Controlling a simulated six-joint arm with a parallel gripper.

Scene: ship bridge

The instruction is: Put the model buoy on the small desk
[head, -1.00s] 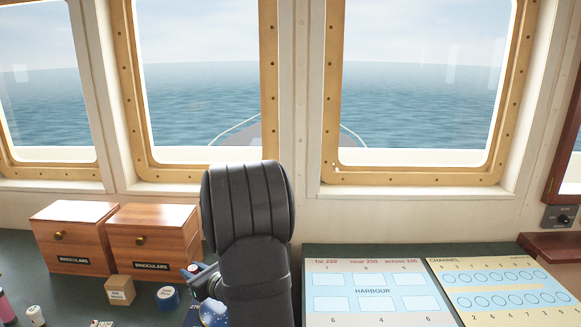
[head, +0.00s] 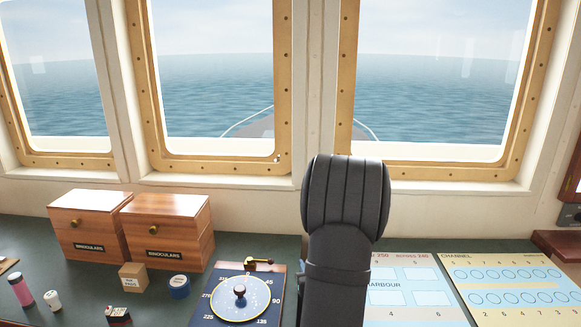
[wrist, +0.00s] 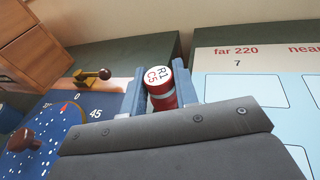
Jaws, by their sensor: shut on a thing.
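My gripper (wrist: 159,90) is shut on a small red cylinder with a white top marked "R1 C5", which I take for the model buoy (wrist: 160,78). Its blue-grey fingers press on both sides of it in the wrist view. The buoy is over the gap between the blue dial board and the pale harbour board. In the head view my own arm hides the gripper and the buoy. I cannot tell which surface is the small desk.
A blue dial board (head: 212,314) with a knob and brass lever lies left of my arm. The harbour board (head: 400,314) and channel board (head: 500,262) lie right.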

